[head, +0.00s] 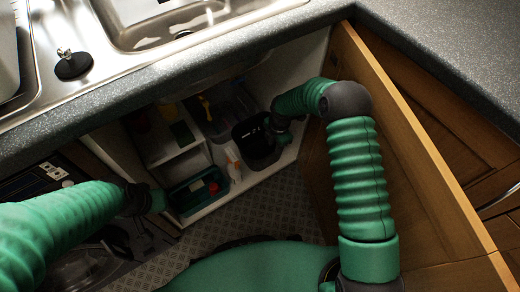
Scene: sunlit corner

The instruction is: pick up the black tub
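The black tub (262,160) stands inside the open cabinet under the sink, at the right end of the cabinet floor. My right arm reaches over from the right, and my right gripper (273,130) points down at the tub's right rim. Its fingers are dark against the dark tub, so I cannot tell whether they touch the rim or are open. My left gripper (157,201) is low on the left, in front of the cabinet's left part, away from the tub. Its fingers are too dark to read.
A teal box (192,196) with a red item sits at the cabinet's left front. A white bottle (233,158) stands just left of the tub. The open wooden door (415,150) is close on the right. The counter edge (180,85) overhangs the cabinet.

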